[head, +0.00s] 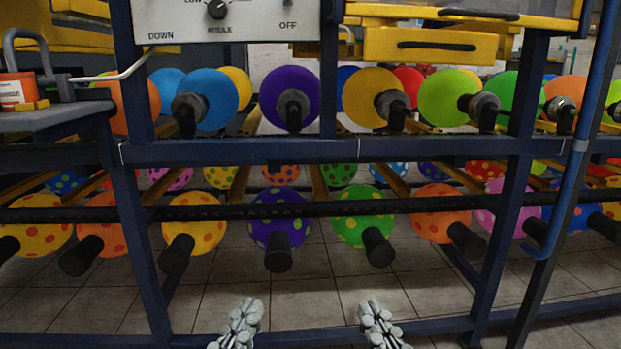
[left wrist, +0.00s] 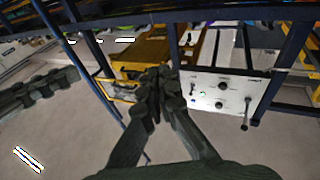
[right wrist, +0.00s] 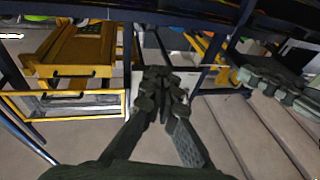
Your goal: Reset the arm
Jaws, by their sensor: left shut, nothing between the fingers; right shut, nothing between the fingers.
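My left gripper (head: 238,326) is at the bottom middle of the head view, in front of the blue frame. It is shut and empty, and its closed fingertips show in the left wrist view (left wrist: 160,88). My right gripper (head: 380,326) is to the right of it at about the same height, with a clear gap between the two. It is also shut and empty, as its fingertips show in the right wrist view (right wrist: 160,88). Neither gripper touches anything that I can see.
A white control panel (head: 265,18) with a knob hangs at the top. An orange container (head: 14,92) sits on a shelf at left. The tiled floor (head: 330,282) is open.

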